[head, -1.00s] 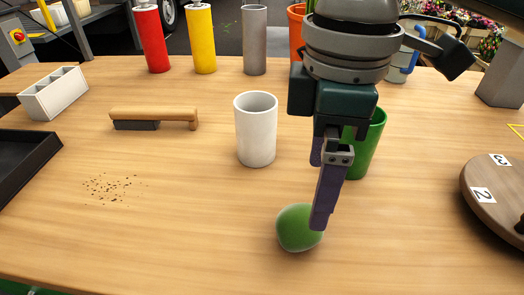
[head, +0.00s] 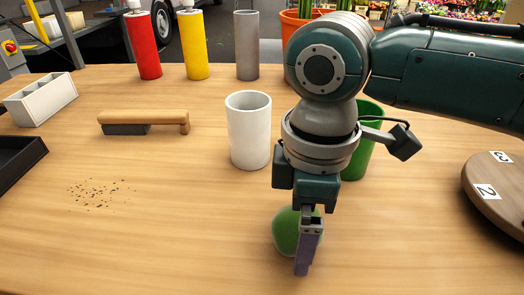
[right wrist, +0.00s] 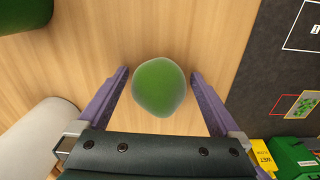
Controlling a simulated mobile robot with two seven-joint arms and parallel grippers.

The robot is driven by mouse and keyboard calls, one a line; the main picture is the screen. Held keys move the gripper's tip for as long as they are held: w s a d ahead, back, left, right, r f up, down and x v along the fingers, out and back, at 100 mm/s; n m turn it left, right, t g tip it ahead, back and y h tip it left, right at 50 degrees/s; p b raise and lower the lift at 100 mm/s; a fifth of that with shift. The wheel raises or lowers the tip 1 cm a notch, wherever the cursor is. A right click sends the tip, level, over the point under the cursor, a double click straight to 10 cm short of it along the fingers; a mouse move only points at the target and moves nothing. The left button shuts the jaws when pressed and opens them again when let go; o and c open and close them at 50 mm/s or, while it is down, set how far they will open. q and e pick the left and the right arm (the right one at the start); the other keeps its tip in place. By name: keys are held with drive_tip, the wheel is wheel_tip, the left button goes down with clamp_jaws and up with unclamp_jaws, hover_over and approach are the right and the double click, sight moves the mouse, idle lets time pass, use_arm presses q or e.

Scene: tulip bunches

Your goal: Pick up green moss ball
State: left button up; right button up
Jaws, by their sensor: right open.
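The green moss ball (head: 284,232) sits on the wooden table, partly hidden behind my right gripper (head: 302,268) in the head view. In the right wrist view the ball (right wrist: 159,87) lies between the two purple fingers of my open right gripper (right wrist: 160,80), with a gap on each side. The fingers point down at the table around the ball and do not visibly grip it. My left gripper is not in view.
A white cup (head: 249,130) stands behind and left of the ball, and a green cup (head: 362,140) behind my right arm. A brush (head: 145,122), dirt crumbs (head: 98,193) and a round numbered wooden stand (head: 497,190) are farther off. The front left table is clear.

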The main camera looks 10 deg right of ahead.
drive_tip(key=c, duration=1.2)
drive_tip(key=shift+o, duration=0.2)
drive_tip(key=shift+r, duration=0.1)
